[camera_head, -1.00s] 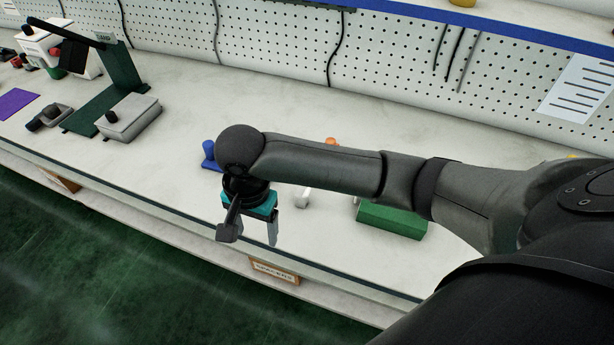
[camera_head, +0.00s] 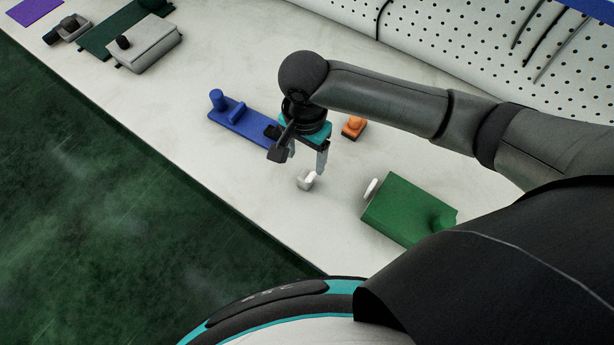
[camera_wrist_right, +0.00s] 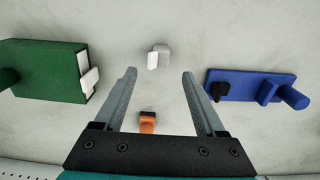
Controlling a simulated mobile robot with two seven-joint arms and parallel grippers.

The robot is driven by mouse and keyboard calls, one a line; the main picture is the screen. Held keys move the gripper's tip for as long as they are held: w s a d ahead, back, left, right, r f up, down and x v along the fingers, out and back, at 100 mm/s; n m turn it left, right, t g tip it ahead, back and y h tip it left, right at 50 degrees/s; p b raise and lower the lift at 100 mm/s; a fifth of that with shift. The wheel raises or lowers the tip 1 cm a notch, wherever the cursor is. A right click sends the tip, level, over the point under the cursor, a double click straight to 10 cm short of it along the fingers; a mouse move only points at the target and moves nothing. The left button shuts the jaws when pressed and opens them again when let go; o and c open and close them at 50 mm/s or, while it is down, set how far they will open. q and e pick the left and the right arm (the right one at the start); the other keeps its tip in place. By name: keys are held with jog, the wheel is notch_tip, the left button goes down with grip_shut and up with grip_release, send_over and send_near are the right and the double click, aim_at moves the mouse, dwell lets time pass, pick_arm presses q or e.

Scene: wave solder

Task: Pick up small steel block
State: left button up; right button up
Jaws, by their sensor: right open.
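The small steel block (camera_head: 305,180), pale grey with a white face, sits on the white bench just below my right gripper. In the right wrist view the block (camera_wrist_right: 163,54) lies beyond the fingertips, roughly centred between them, with clear bench around it. My right gripper (camera_head: 306,165) is open and empty, its fingers pointing down; it also shows in the right wrist view (camera_wrist_right: 159,74). The gap between the fingertips and the block is hard to judge. My left gripper is not in view.
A blue fixture (camera_head: 240,120) stands on the left of the gripper and a green box (camera_head: 405,208) with a white tab on the right. An orange part (camera_head: 354,126) lies behind. The bench's front edge drops to a green floor (camera_head: 120,210). A pegboard (camera_head: 480,40) stands behind.

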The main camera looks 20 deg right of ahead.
aim_at(306, 175)
notch_tip(306, 175, down, 3)
jog(key=shift+d+f+b, duration=0.1)
jog(key=shift+f+b, duration=0.1)
jog(key=shift+b, duration=0.1)
jog(key=shift+f, duration=0.85)
notch_tip(306, 175, down, 4)
jog(key=shift+w+f+b, duration=0.15)
jog(key=shift+f+b, duration=0.1)
jog(key=shift+b, duration=0.7)
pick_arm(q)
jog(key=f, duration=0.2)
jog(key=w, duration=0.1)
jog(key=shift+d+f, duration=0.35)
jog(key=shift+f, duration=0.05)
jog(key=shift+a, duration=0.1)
pick_arm(e)
grip_shut()
